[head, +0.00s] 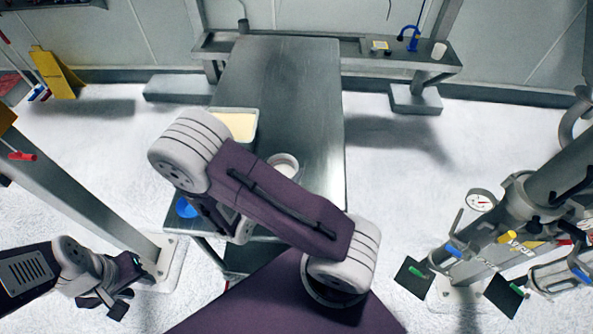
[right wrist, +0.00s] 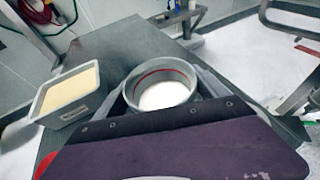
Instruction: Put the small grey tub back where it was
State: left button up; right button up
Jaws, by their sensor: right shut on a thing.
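The small grey tub (right wrist: 131,93) is round, with a red line inside its wall and white powder in the bottom. My right gripper (right wrist: 163,80) is shut on it, one finger on each side, in the right wrist view. In the head view the tub's rim (head: 283,158) shows past my right arm, over the steel table (head: 300,85); my arm hides the gripper there. I cannot tell whether the tub touches the table. My left gripper (head: 112,298) hangs at the lower left, away from the table; its jaw gap is unclear.
A rectangular grey tray (head: 254,133) of cream powder stands on the table left of the tub, also in the right wrist view (right wrist: 68,118). A blue round thing (head: 186,207) is at the table's near left corner. The table's far part is clear. A back bench (head: 345,50) holds small items.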

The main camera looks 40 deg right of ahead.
jog(key=s+d+r+m+g+h+p, duration=0.1)
jog(key=s+d+r+m+g, duration=0.15)
jog(key=d, duration=0.45)
jog(key=s+d+r+m+g+h, duration=0.1)
jog(key=s+d+r+m+g, duration=0.2)
jog(key=d, duration=0.4)
jog(key=shift+n, duration=0.25)
jog(key=w+a+f+p, duration=0.1)
jog(key=w+f, duration=0.2)
jog(key=w+a+f+p, duration=0.1)
jog(key=w+a+f, duration=0.1)
jog(key=w+f, duration=0.2)
jog(key=w+a+f+p, duration=0.1)
jog(key=w+f, duration=0.2)
jog(key=f, duration=0.1)
jog(key=shift+w+a+f+p, duration=0.1)
jog(key=shift+w+a+p, duration=0.1)
jog(key=shift+p, duration=0.1)
jog(key=shift+f, duration=0.35)
jog(key=o, duration=1.6)
jog(key=shift+f+b, duration=0.1)
jog(key=shift+b, duration=0.2)
jog(key=o, duration=0.3)
